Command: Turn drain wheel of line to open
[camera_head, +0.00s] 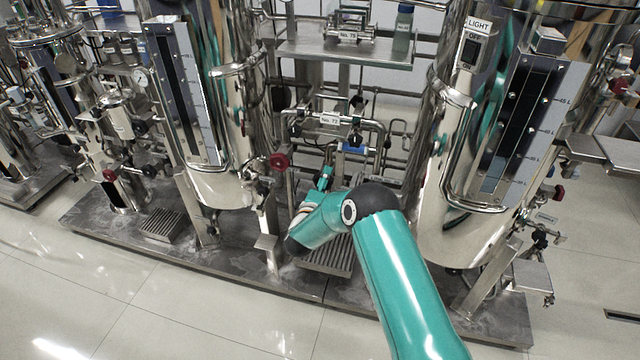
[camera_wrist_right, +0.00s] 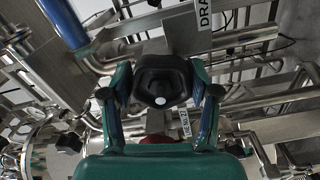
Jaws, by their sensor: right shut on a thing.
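A black drain wheel (camera_wrist_right: 161,82) with a pale centre dot sits between the two fingers of my right gripper (camera_wrist_right: 162,92) in the right wrist view. The fingers are shut on the wheel, one on each side of its rim. A white label (camera_wrist_right: 204,14) reading "DRA", cut off by the picture edge, hangs just above right of it. In the head view my right gripper (camera_head: 326,179) reaches in among the pipes between two steel tanks. I cannot make out the wheel there, beside my gripper and forearm. My left gripper is not in view.
Steel tanks stand left (camera_head: 218,110) and right (camera_head: 432,190) of my arm. A red handwheel (camera_head: 280,161) is close left of my gripper. Pipes (camera_head: 375,128) crowd behind it. A blue-sleeved pipe (camera_wrist_right: 64,22) passes upper left in the wrist view. The floor (camera_head: 170,315) in front is clear.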

